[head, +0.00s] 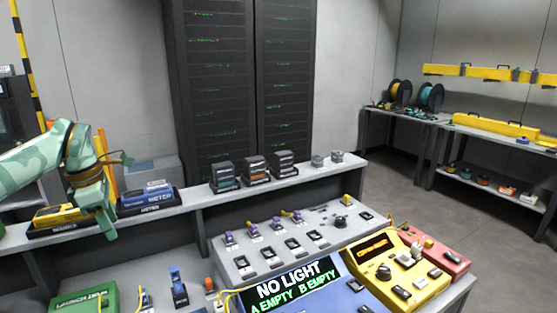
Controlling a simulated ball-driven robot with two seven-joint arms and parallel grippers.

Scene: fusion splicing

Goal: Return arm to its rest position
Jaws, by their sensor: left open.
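My left arm comes in from the left edge in mint green. Its left gripper (107,222) hangs pointing down in front of the raised shelf, beside the yellow device on the black base (62,215) and the blue meter (148,194). It is open, and I see nothing held in it. A yellow-orange cable or strap shows around the wrist. My right gripper is not in view. The blue splicer (352,298) at the front shows a screen (292,284) reading "NO LIGHT, A EMPTY, B EMPTY".
A grey panel (330,240) with purple connectors fills the middle bench. A yellow unit (396,270) and a red unit (446,259) stand at right. A green box (84,299) is at front left. Black modules (254,168) stand on the shelf (300,176). Server racks stand behind.

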